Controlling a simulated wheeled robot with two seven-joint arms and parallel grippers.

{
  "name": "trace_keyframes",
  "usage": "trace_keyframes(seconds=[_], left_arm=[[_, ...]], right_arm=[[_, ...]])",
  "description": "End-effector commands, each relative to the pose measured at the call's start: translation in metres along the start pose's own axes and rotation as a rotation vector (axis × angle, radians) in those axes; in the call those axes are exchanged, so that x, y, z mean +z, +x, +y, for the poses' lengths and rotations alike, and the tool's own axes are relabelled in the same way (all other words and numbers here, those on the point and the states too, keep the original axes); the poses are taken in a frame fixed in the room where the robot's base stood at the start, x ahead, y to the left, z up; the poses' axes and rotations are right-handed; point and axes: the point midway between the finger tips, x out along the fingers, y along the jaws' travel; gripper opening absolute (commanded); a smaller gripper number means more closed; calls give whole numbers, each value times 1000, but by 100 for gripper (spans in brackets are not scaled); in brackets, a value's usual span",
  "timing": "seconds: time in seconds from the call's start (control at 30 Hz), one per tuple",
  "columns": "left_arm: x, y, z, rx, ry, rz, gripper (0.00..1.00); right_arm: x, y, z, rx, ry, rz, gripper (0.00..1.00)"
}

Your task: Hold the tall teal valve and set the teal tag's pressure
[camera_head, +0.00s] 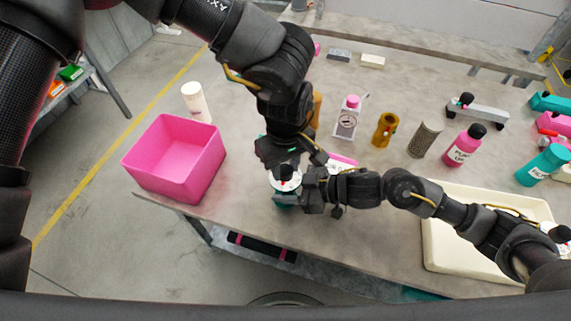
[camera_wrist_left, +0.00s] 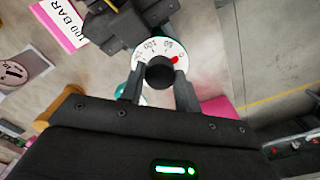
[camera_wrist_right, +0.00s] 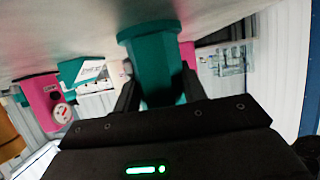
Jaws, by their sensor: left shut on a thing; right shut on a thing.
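The teal valve (camera_head: 284,198) stands near the table's front edge, mostly hidden by my grippers. Its white numbered dial (camera_wrist_left: 150,60) has a black knob (camera_wrist_left: 160,72) and a red mark right of the knob. My left gripper (camera_wrist_left: 160,82) is shut on the knob from above, a finger on each side. My right gripper (camera_wrist_right: 158,92) is shut around the teal body, which also fills the middle of the right wrist view (camera_wrist_right: 155,65). A pink-edged tag (camera_wrist_left: 62,22) reads 100 BAR. A teal piece with a white face (camera_wrist_right: 85,72) is behind; its writing is unreadable.
A pink bin (camera_head: 172,160) stands at the table's left corner, and a cream tray (camera_head: 450,262) at the right. Bottles, including a pink one (camera_head: 464,147), a grey cylinder (camera_head: 425,138) and a brown one (camera_head: 384,130), stand farther back. The table's front edge is close to the valve.

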Motion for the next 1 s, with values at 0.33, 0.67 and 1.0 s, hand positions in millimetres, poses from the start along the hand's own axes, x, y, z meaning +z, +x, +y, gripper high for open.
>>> trace_keyframes(seconds=[0.33,0.67,1.0], left_arm=[[0,0,0,1,-42,-1,9],[1,0,1,2,-265,-4,9],[1,0,1,2,-589,-4,9]], right_arm=[[0,0,0,0,0,0,7],[0,0,0,0,0,0,7],[0,0,0,0,0,0,7]])
